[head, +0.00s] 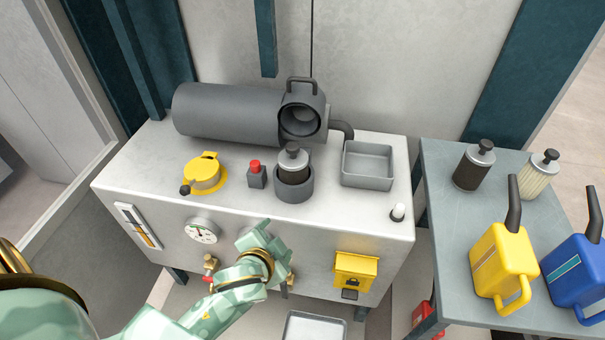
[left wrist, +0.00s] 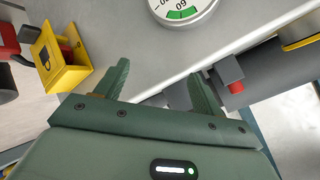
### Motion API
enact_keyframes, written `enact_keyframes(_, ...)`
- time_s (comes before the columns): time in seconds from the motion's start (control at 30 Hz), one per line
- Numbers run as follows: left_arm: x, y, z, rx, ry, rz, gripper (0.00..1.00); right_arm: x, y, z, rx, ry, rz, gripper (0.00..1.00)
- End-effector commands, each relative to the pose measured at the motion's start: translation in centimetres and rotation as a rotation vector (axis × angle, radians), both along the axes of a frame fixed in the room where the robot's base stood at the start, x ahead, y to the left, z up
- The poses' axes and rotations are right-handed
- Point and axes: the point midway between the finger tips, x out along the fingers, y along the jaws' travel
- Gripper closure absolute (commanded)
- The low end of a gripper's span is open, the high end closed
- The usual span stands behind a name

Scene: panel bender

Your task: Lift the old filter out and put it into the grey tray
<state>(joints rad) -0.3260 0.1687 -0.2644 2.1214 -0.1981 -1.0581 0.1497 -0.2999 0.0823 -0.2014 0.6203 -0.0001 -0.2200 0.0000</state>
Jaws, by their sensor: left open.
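The old filter (head: 293,160), dark with a grey knobbed cap, stands upright in a round dark grey housing (head: 294,190) on the bench top. Its lower part is hidden in the housing. The grey tray (head: 368,182) stands right of it on the same top and looks empty. My left gripper (head: 262,236) is in front of the bench's front face, below and apart from the filter. In the left wrist view its two fingers (left wrist: 155,88) are spread with nothing between them. My right gripper is not in view.
A large grey cylinder (head: 225,113) lies behind the filter. A yellow cap (head: 204,173) and red button (head: 255,167) are to its left. A side table (head: 440,215) holds a brown filter (head: 472,168), a cream filter (head: 538,176), and yellow (head: 502,262) and blue (head: 578,275) cans.

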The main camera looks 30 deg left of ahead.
Motion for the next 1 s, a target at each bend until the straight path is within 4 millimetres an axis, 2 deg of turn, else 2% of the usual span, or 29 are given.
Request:
enact_keyframes(0.1,3.2,-1.9,2.9,-0.040,-0.141,-0.043,0.32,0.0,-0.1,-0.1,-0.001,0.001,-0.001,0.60)
enact_keyframes(0.27,7.4,-5.4,7.8,-0.114,-0.356,-0.138,0.32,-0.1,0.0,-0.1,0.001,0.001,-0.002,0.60)
enact_keyframes(0.37,9.7,-8.5,11.8,-0.175,-0.513,-0.237,0.32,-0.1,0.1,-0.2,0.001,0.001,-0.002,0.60)
enact_keyframes(0.47,11.6,-12.7,16.9,-0.248,-0.691,-0.401,0.32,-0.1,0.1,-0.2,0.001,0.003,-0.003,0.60)
enact_keyframes(0.53,12.2,-16.5,20.7,-0.307,-0.812,-0.577,0.32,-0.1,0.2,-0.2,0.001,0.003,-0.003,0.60)
enact_keyframes(0.6,11.7,-20.6,24.0,-0.357,-0.901,-0.807,0.32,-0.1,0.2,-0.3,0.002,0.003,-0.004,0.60)
enact_keyframes(0.67,10.6,-23.8,25.6,-0.384,-0.925,-1.027,0.32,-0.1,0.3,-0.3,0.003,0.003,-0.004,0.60)
enact_keyframes(0.73,9.1,-26.6,26.2,-0.383,-0.883,-1.283,0.32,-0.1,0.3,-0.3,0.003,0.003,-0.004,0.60)
enact_keyframes(0.83,7.4,-28.3,24.7,-0.320,-0.691,-1.604,0.32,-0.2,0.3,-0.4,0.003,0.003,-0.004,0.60)
enact_keyframes(0.87,7.3,-28.1,23.9,-0.287,-0.606,-1.680,0.32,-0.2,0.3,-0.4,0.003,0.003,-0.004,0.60)
enact_keyframes(0.93,7.5,-26.7,21.9,-0.191,-0.370,-1.805,0.32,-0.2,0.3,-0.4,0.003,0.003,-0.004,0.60)
enact_keyframes(0.97,7.9,-25.6,21.0,-0.143,-0.256,-1.833,0.32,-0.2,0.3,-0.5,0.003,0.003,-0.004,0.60)
enact_keyframes(1.0,8.7,-23.7,20.1,-0.075,-0.098,-1.843,0.32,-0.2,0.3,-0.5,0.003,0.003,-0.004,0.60)
